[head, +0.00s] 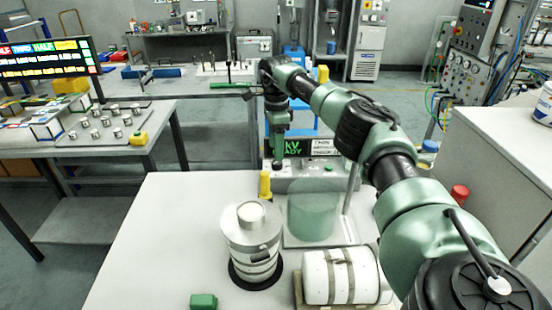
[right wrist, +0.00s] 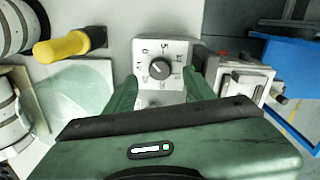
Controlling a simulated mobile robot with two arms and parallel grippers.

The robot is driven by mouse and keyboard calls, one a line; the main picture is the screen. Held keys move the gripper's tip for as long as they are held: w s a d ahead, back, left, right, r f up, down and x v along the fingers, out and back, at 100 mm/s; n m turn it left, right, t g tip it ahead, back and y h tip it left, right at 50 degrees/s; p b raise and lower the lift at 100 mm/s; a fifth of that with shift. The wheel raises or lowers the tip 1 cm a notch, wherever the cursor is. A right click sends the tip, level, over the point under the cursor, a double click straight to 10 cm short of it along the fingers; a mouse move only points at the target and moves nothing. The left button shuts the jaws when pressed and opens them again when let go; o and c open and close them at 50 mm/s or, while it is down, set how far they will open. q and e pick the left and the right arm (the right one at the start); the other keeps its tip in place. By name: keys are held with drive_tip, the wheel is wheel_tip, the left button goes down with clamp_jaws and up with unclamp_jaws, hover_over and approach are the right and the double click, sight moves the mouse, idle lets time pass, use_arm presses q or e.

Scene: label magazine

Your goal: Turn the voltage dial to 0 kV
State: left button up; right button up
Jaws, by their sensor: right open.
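The voltage dial (right wrist: 159,69) is a round dark knob on a pale square plate with printed numbers, seen in the right wrist view. A light mark on the knob seems to face the upper left; the exact setting is too small to read. My right gripper (right wrist: 162,92) is open, with one green finger on each side of the dial's lower area, and nothing is between them. In the head view my right gripper (head: 278,155) points down over the console (head: 340,178), hiding part of it and the dial. My left gripper is not in view.
A yellow-topped handle (head: 265,184) stands left of the console, by a translucent green cylinder (head: 313,212). A banded metal canister (head: 252,235), a lying white drum (head: 340,276) and a green block (head: 203,301) occupy the front. The table's left part is clear.

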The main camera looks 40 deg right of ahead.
drive_tip(key=shift+r, duration=1.45)
